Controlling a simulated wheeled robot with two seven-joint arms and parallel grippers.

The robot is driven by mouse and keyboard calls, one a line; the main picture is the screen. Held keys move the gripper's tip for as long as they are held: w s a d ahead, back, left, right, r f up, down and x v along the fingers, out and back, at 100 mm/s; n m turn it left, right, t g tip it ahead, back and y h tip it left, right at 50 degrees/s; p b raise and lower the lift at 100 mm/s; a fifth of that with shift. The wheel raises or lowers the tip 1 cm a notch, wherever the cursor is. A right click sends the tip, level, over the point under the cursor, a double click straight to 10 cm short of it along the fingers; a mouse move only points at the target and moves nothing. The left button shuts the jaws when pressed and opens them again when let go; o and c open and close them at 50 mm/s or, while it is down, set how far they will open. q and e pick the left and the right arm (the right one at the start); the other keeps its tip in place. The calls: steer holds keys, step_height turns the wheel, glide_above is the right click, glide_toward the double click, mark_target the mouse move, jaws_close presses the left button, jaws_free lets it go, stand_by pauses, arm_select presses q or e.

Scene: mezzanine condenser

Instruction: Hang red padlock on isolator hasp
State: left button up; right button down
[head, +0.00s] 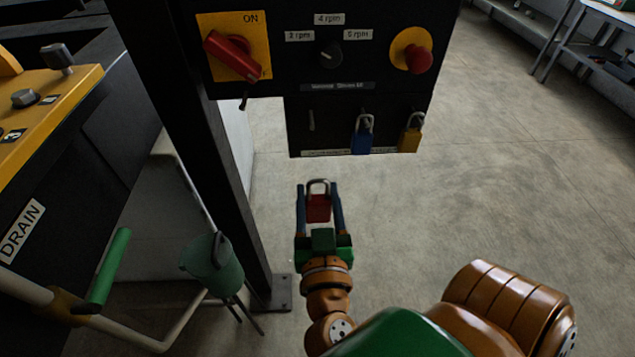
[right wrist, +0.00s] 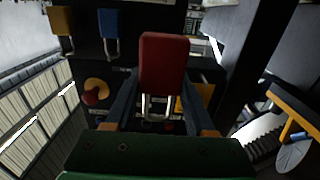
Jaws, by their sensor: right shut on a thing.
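The red padlock (head: 318,208) is held upright between the fingers of my right gripper (head: 318,190), shackle up and body between the fingers. It also shows in the right wrist view (right wrist: 163,65), large and with its shackle downward in that picture. The isolator is a red rotary handle (head: 232,55) on a yellow plate marked ON. A small dark piece, seemingly the hasp (head: 244,101), sticks out below that plate. My right gripper is shut on the padlock, below the panel in the head view and apart from it. My left gripper is not in view.
A blue padlock (head: 362,137) and a yellow padlock (head: 411,136) hang on the lower board; a bare peg (head: 311,120) is left of them. A red button (head: 417,57) is at upper right. A black post (head: 210,150) and a green-handled drain lever (head: 108,268) stand left. Open floor lies right.

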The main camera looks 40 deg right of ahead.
steer(key=shift+r, duration=0.1)
steer(key=shift+r+p, duration=0.9)
steer(key=shift+p, duration=0.5)
steer(key=shift+s+a+f, duration=0.15)
steer(key=shift+s+a, duration=0.2)
steer(key=shift+s, duration=0.25)
steer(key=v, duration=0.6)
steer(key=shift+r+p, duration=0.25)
steer(key=shift+p, duration=0.1)
steer(key=shift+a, duration=0.1)
